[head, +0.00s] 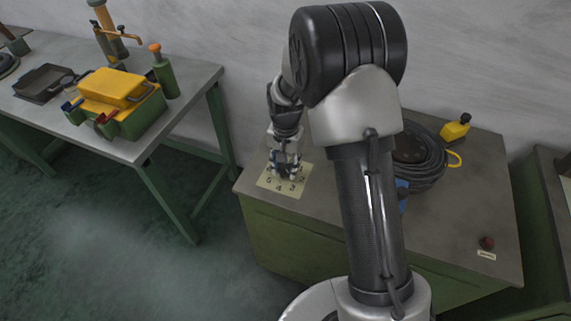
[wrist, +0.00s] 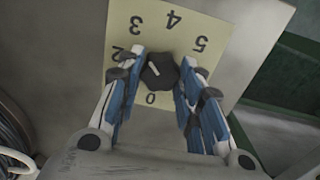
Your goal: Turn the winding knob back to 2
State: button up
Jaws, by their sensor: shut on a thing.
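The winding knob (wrist: 160,72) is black and lobed, with a short white pointer mark. It stands on a cream dial plate (wrist: 235,35) printed with dark numbers. In the wrist view the mark slants toward the upper left, roughly between the 2 and the 3. The 3, 4, 5 and 0 show clearly; the 2 is partly covered by a finger, and other numbers are hidden. My gripper (wrist: 162,68) has its blue-padded fingers closed on either side of the knob. In the head view my gripper (head: 285,168) is over the plate (head: 268,184) and hides the knob.
The plate lies at the left end of a green-sided bench (head: 450,215). A coiled black hose (head: 425,170), a yellow bottle (head: 455,127) and a red button (head: 487,242) are to the right. Another table (head: 190,85) at left holds a green and yellow toolbox (head: 120,100).

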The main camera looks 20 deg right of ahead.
aim_at(286, 168)
jog(key=n+p, duration=0.1)
jog(key=n, duration=0.3)
jog(key=shift+p, duration=0.4)
jog(key=shift+n+p, duration=0.6)
jog(key=shift+n, duration=1.6)
jog(key=o, duration=1.1)
jog(key=shift+c, duration=0.2)
jog(key=shift+r, duration=0.1)
notch_tip(286, 168, up, 12)
